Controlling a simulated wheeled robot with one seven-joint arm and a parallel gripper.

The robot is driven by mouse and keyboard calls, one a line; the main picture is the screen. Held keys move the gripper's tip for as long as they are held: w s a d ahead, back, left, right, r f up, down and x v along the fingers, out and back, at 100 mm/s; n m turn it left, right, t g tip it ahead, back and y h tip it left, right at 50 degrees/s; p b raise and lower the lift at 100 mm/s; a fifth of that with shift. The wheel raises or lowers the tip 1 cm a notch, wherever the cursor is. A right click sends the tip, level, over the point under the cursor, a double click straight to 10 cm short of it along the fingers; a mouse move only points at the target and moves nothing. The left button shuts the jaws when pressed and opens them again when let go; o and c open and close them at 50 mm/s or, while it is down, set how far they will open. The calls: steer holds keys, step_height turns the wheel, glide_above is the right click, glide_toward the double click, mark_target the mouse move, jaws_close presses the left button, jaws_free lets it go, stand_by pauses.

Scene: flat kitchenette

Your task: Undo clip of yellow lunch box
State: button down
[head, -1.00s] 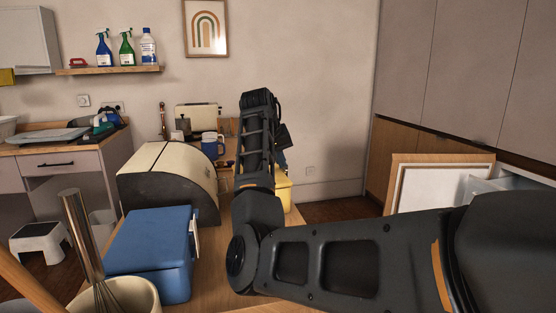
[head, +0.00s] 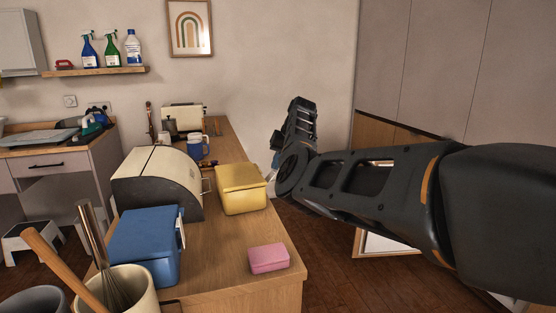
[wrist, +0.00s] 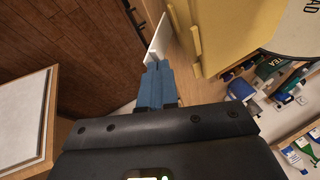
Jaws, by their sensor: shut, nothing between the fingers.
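The yellow lunch box (head: 241,190) stands on the wooden counter beside the bread bin, its lid on. A small pale piece shows at its right side in the head view. In the wrist view the box's yellow surface (wrist: 235,30) fills the upper right. A white flat piece (wrist: 157,38) shows just beyond my fingertips; I cannot tell if it is the clip or whether it is fastened. My gripper (head: 274,164) is just off the box's right side. Its blue fingers (wrist: 155,82) are shut and empty. Contact with the box is not visible.
The bread bin (head: 158,184) stands left of the box, the blue lunch box (head: 147,245) nearer. A pink box (head: 268,258) lies near the counter's right edge. Bare counter (head: 222,245) lies between them. Open floor (head: 325,265) is to the right.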

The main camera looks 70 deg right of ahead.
steer(key=shift+s+d+f+t+y+b, duration=0.45)
steer(key=shift+s+d+f+t+y, duration=0.3)
steer(key=shift+t+y, duration=0.2)
steer(key=shift+w, duration=0.1)
steer(key=shift+w+a+f+p, duration=0.25)
steer(key=shift+w+a+p, duration=0.1)
steer(key=shift+w+a, duration=0.2)
steer(key=shift+r, duration=0.1)
steer(key=shift+a+r+p, duration=0.1)
steer(key=shift+r+p, duration=0.15)
steer(key=shift+p, duration=0.05)
steer(key=r+p, duration=0.2)
steer(key=w+r+p, duration=0.1)
steer(key=shift+a+r, duration=0.15)
steer(key=shift+a, duration=0.2)
steer(key=s+f+b+v, duration=0.1)
steer(key=v, duration=0.8)
steer(key=shift+s+d+r+b, duration=0.3)
steer(key=shift+s+d+b, duration=0.1)
steer(key=shift+d, duration=0.05)
